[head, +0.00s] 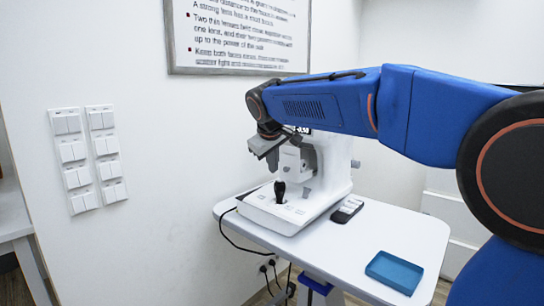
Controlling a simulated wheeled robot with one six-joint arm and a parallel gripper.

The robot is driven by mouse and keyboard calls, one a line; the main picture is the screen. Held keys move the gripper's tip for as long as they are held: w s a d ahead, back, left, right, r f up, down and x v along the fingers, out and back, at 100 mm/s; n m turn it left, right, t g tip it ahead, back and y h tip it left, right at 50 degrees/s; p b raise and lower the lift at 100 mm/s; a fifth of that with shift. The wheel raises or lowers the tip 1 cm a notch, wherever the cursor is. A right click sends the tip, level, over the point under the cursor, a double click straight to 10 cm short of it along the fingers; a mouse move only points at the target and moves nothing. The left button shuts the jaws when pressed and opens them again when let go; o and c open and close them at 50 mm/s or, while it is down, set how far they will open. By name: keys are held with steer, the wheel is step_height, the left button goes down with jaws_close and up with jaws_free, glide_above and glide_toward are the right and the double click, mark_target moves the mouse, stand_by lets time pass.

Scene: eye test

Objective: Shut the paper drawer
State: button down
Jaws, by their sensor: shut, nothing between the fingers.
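A white eye-test device (298,211) stands on a white table with rounded corners (405,235). A black joystick (280,191) rises from its base. I cannot make out a paper drawer on the device; my arm hides part of its upper body and display. My gripper (266,150) points down just in front of the device's upper left side, above the joystick. It looks shut and empty. Whether it touches the device I cannot tell.
A blue tray (394,271) lies at the table's front right. A small dark box with pale keys (347,210) lies beside the device. A black cable (232,240) hangs off the left edge. A white cabinet (450,205) stands at right, partly behind my arm. Switches (95,160) line the left wall.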

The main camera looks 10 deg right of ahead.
mark_target(289, 166)
steer(key=w+d, duration=0.1)
steer(key=w+d+f, duration=0.1)
steer(key=shift+d+f, duration=0.1)
steer(key=shift+d, duration=0.2)
steer(key=shift+w+d, duration=0.45)
steer(key=shift+d, duration=0.1)
steer(key=shift+d, duration=0.1)
steer(key=shift+w+d, duration=0.6)
steer(key=shift+d, duration=0.15)
steer(key=shift+w+d, duration=0.55)
steer(key=shift+d, duration=0.2)
